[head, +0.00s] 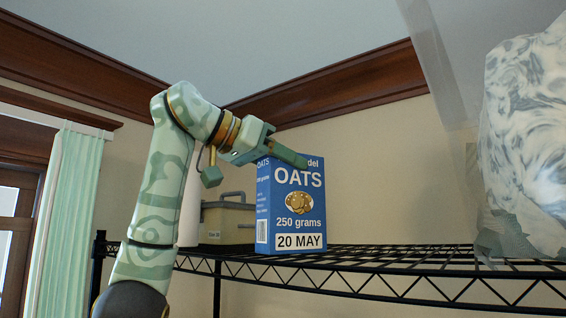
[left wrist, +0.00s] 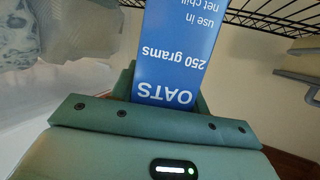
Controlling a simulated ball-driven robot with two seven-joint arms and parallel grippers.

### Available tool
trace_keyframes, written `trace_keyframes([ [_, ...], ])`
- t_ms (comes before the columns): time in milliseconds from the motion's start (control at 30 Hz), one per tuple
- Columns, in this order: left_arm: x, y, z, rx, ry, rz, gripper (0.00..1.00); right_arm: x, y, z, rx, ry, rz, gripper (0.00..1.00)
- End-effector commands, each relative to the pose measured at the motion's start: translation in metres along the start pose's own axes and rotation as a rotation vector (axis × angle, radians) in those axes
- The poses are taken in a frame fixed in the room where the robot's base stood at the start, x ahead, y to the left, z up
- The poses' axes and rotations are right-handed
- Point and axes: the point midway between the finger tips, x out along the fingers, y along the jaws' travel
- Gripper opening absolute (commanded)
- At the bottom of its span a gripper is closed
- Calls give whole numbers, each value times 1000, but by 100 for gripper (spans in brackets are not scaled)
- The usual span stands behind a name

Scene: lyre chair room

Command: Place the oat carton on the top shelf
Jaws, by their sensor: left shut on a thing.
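The oat carton (head: 292,208) is a blue box marked OATS, 250 grams and 20 MAY. It is upright at the front edge of the black wire top shelf (head: 400,262). Its base looks level with the shelf; I cannot tell whether it rests fully on it. The carton (left wrist: 178,50) also shows between the fingers in the left wrist view, with shelf wires (left wrist: 265,14) beyond. My right gripper is not in view.
A tan toolbox-like case (head: 226,220) and a white cylinder (head: 190,208) stand behind and left of the carton. A large marbled thing in clear plastic (head: 525,130) is at the right. Bare shelf lies between it and the carton.

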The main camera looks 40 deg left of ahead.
Motion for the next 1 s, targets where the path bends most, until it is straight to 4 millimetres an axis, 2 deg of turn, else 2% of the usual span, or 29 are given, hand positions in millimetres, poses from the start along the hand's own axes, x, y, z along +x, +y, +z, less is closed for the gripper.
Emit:
trace_keyframes([
  [133,1,0,3,1,2,0,0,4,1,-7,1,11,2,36],
  [167,1,0,3,0,0,0,51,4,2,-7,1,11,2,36],
  [200,1,0,3,0,0,0,62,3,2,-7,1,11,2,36],
  [233,1,0,2,0,0,0,67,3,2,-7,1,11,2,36],
  [567,-1,0,-2,0,0,1,67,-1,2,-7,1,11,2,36],
  [667,-14,0,-1,0,4,-2,67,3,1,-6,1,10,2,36],
  [1000,-92,0,0,-2,4,-1,67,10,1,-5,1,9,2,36],
])
